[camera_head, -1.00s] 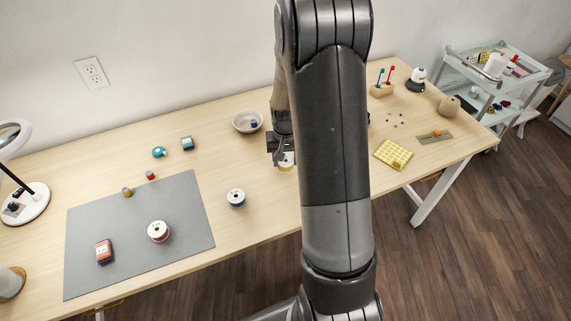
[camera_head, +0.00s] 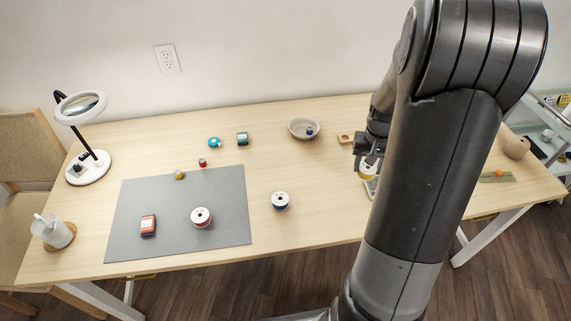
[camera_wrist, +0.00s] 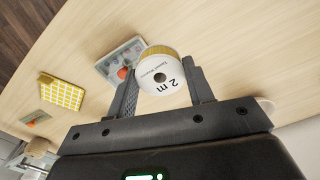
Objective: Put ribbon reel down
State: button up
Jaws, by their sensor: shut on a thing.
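My gripper (camera_head: 364,164) is shut on a ribbon reel (camera_head: 367,172) with a white face and a yellow edge. In the wrist view the reel (camera_wrist: 161,74) sits between the two fingers of my gripper (camera_wrist: 165,88), its "2 m" label facing the camera. The reel is over the table's right part; the gap below it cannot be judged. A red-rimmed reel (camera_head: 201,218) stands on the grey mat (camera_head: 130,200). A blue-rimmed reel (camera_head: 280,201) stands on bare wood right of the mat. My arm hides part of the table's right side.
A grey tray-like thing (camera_wrist: 112,56) with a red piece lies close beside the held reel in the wrist view. A yellow checked pad (camera_wrist: 62,93) lies farther left. A bowl (camera_head: 296,135) stands at the back. Bare wood (camera_head: 320,190) lies right of the blue-rimmed reel.

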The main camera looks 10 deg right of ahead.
jog(key=w+a, duration=1.2)
jog(key=a, duration=0.2)
send_over(273, 165)
notch_tip(273, 165, down, 7)
jog(key=shift+s+d+r, duration=0.1)
jog(key=shift+d+r, duration=0.05)
jog(key=shift+r, duration=0.05)
jog(key=shift+a+f, duration=0.2)
jog(key=shift+f, duration=1.9)
jog(key=shift+f, duration=0.1)
jog(key=o, duration=0.9)
jog(key=shift+o, duration=0.2)
